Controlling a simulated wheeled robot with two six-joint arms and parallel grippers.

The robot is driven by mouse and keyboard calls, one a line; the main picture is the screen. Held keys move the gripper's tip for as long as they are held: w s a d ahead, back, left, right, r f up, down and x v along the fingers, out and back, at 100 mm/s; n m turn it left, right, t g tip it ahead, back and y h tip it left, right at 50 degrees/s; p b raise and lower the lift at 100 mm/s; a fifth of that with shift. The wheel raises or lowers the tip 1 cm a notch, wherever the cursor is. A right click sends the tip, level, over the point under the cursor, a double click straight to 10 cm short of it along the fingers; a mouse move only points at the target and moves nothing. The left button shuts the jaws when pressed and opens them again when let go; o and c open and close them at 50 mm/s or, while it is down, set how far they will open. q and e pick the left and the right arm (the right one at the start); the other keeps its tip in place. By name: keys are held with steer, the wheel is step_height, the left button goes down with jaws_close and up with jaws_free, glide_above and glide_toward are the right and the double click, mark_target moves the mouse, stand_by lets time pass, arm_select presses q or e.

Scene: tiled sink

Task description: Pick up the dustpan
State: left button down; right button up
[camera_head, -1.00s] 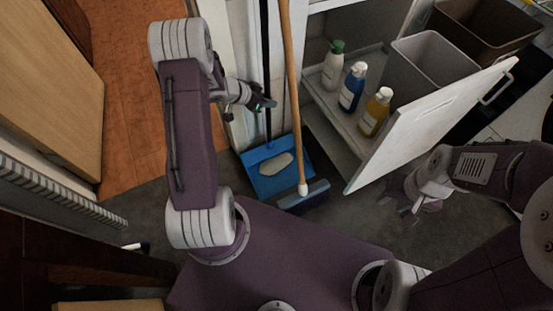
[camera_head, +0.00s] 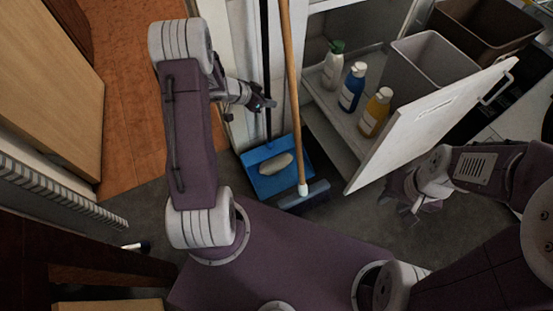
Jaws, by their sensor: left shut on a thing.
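The blue dustpan (camera_head: 263,182) stands on the grey floor against the white cabinet front, with its long dark handle rising upward. A pale oval thing (camera_head: 276,164) lies in or on its pan. My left gripper (camera_head: 268,103) is at the dark handle, well above the pan, and is shut on it. The fingertips are small and dark, so the exact grip is hard to see. My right gripper (camera_head: 418,207) hangs low over the floor at the right, apart from the dustpan; its fingers are blurred against the floor.
A broom with a wooden handle (camera_head: 291,90) and dark head stands just right of the dustpan, overlapping it. An open cabinet door (camera_head: 430,125) juts out at the right. Several bottles (camera_head: 352,87) stand on the shelf. Grey (camera_head: 432,62) and brown bins are behind.

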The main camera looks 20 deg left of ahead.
mark_target(268, 93)
arm_select(q)
steer(key=shift+r, duration=0.1)
stand_by(0.3)
step_height(268, 93, up, 4)
steer(key=p, duration=0.4)
steer(key=s+a+p, duration=0.3)
steer(key=s+a, duration=0.1)
steer(key=s, duration=0.3)
steer(key=s+a+p, duration=0.4)
steer(key=s+a, duration=0.1)
steer(key=s, duration=0.3)
steer(key=shift+s+f, duration=0.25)
steer(key=shift+f, duration=0.1)
steer(key=shift+p, duration=0.3)
